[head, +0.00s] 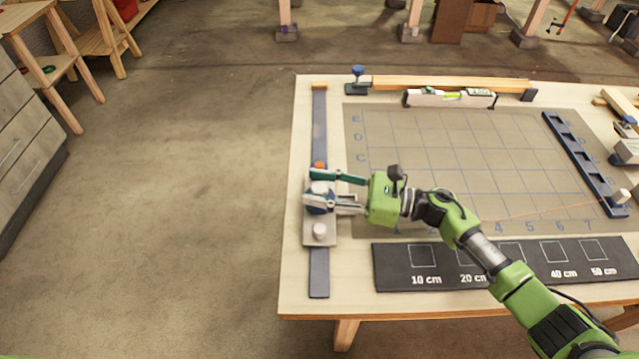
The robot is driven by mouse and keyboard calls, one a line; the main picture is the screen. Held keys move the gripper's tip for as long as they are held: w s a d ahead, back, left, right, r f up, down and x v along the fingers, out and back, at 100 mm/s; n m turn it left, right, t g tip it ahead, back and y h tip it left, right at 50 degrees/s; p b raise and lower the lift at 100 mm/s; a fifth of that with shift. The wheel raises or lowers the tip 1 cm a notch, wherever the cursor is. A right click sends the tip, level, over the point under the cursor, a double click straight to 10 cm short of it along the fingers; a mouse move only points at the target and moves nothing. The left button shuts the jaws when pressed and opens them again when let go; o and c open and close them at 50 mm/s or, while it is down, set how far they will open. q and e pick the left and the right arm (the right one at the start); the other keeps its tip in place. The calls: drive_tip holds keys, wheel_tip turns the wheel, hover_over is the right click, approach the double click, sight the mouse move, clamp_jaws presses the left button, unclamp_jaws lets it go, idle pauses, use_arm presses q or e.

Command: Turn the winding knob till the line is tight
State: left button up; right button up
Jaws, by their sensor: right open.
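The winding knob (319,188), blue and pale, sits on a grey plate (312,232) at the table's left side. My right gripper (314,188) is open, with its fingers on either side of the knob; I cannot tell whether they touch it. The gripper partly hides the knob. A thin orange line (545,212) runs from near a pale peg (621,196) at the right toward the left and goes out of sight behind my right arm. It looks slightly bowed. My left gripper is not in view.
A gridded mat (450,150) covers mid-table. A dark ruler board (390,270) lies in front of it, and a spirit level (450,98) behind. A slotted dark blue rail (580,155) lies at the right. A white-topped post (319,231) stands just in front of the knob.

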drive_tip(key=c, duration=1.1)
drive_tip(key=shift+m+t, duration=0.3)
drive_tip(key=shift+t, duration=0.1)
drive_tip(key=m+t+h+p, duration=0.1)
drive_tip(key=m+t, duration=0.1)
drive_tip(key=t, duration=0.1)
drive_tip(key=shift+s+m+t+h, duration=0.15)
drive_tip(key=shift+m+t+h, duration=0.25)
drive_tip(key=m+t+h, duration=0.3)
drive_tip(key=t, duration=0.1)
drive_tip(key=shift+a+m+t+p, duration=0.1)
drive_tip(key=shift+m+t+p, duration=0.2)
drive_tip(key=shift+p, duration=0.1)
drive_tip(key=m+t+h, duration=0.3)
drive_tip(key=h, duration=0.2)
drive_tip(key=shift+m+b, duration=0.3)
drive_tip(key=shift+b, duration=0.05)
drive_tip(key=shift+m+t+h+b, duration=0.45)
drive_tip(key=shift+m+h, duration=0.45)
drive_tip(key=shift+h, duration=0.5)
drive_tip(key=shift+m+t+h+b, duration=0.45)
drive_tip(key=shift+m+h, duration=0.45)
drive_tip(key=shift+h, duration=0.5)
